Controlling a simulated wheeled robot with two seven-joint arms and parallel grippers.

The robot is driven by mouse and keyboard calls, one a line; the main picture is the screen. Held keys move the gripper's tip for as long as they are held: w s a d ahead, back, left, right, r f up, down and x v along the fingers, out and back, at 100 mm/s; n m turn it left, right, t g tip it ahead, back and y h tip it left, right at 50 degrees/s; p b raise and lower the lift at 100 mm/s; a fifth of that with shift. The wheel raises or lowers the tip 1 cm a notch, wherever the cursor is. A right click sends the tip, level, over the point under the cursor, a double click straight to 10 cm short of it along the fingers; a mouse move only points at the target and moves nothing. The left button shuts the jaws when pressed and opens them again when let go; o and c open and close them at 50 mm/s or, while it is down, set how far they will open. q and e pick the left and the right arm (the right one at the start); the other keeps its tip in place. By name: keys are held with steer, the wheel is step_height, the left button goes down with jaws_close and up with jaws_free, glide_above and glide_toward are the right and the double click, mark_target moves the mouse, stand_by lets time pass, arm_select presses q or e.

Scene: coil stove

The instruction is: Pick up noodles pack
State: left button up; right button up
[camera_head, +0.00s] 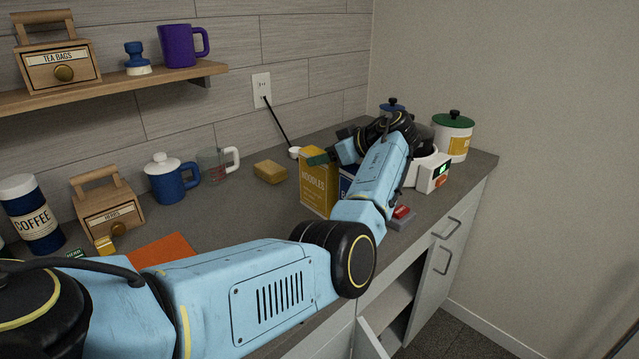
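The noodles pack (315,187) is a yellow upright box labelled NOODLES on the counter, right of the middle of the picture. A dark blue box (346,178) stands close at its right, mostly hidden by my arm. My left arm reaches in from the left and across the counter. My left gripper (342,149) is dark and lies by the upper right of the noodles pack. My own wrist partly hides it, so I cannot tell whether the fingers touch the pack or are open. My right gripper is out of view.
A cabinet door below hangs open.

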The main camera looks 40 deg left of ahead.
arm_select(q)
jaws_close()
